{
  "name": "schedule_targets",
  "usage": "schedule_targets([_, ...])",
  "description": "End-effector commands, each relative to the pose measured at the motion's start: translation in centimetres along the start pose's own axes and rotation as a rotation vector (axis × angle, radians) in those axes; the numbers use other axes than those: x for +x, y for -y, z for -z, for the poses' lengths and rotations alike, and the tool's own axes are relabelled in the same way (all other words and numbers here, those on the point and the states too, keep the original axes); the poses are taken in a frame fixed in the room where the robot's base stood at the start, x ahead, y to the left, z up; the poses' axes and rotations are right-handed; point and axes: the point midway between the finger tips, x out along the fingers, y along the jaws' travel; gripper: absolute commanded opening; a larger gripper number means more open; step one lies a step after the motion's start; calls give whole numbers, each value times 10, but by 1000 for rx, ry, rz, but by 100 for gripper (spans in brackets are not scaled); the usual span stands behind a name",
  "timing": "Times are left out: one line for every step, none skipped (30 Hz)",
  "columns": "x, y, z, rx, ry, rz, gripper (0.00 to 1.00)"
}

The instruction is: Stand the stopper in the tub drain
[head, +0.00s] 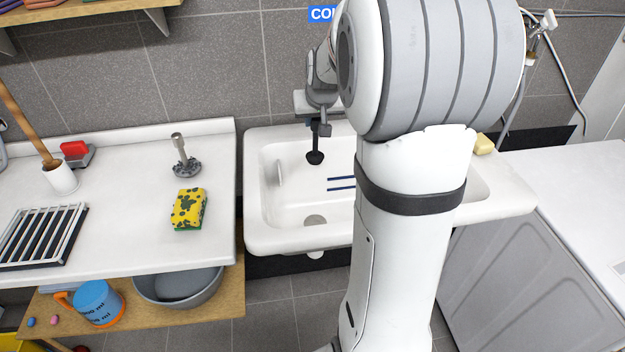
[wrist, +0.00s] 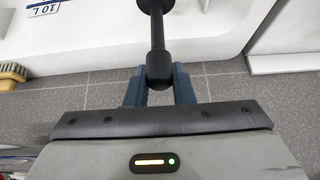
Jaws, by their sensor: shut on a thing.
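My gripper (head: 319,124) is over the left part of the white tub (head: 258,215) and shut on a black stopper (head: 315,157). The stopper hangs roughly upright, its wide end down, above the tub's inside. In the wrist view, my gripper's blue fingers (wrist: 160,88) close on the stopper's rounded knob (wrist: 159,68); its stem runs away to a wider end at the top edge, partly cut off. The tub drain (head: 315,220) is a grey round spot on the tub floor, nearer the front than the stopper. My arm hides the tub's middle.
A metal piece with an upright stem (head: 183,160) and a yellow-black sponge (head: 188,210) lie on the left counter (head: 130,240). A rack (head: 42,235) is further left. Two blue lines (head: 341,184) mark the tub. Yellow soap (head: 484,144) is at the right back.

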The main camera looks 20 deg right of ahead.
Motion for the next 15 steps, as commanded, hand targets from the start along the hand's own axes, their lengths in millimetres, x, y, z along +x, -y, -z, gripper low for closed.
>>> schedule_targets([8, 0, -5, 1, -2, -1, 0])
schedule_targets([11, 0, -7, 1, -3, -1, 0])
schedule_targets([14, -1, -9, 1, -3, -1, 0])
schedule_targets([17, -1, -11, 1, -2, -1, 0])
schedule_targets([21, -1, -13, 1, -2, -1, 0])
schedule_targets([25, -1, -16, 1, -2, -1, 0])
schedule_targets([28, -1, -18, 1, -2, -1, 0])
schedule_targets([32, -1, -20, 2, -2, -1, 0])
schedule_targets([38, -1, -24, 2, -2, -1, 0])
schedule_targets([42, -1, -26, 2, -2, -1, 0])
schedule_targets([45, -2, -29, 2, -2, -1, 0])
schedule_targets([54, -2, -34, 2, -2, -2, 0])
schedule_targets([58, -2, -37, 2, -2, -2, 0])
schedule_targets([66, -2, -42, 2, -2, -2, 0])
schedule_targets([74, -2, -48, 2, -2, -2, 0])
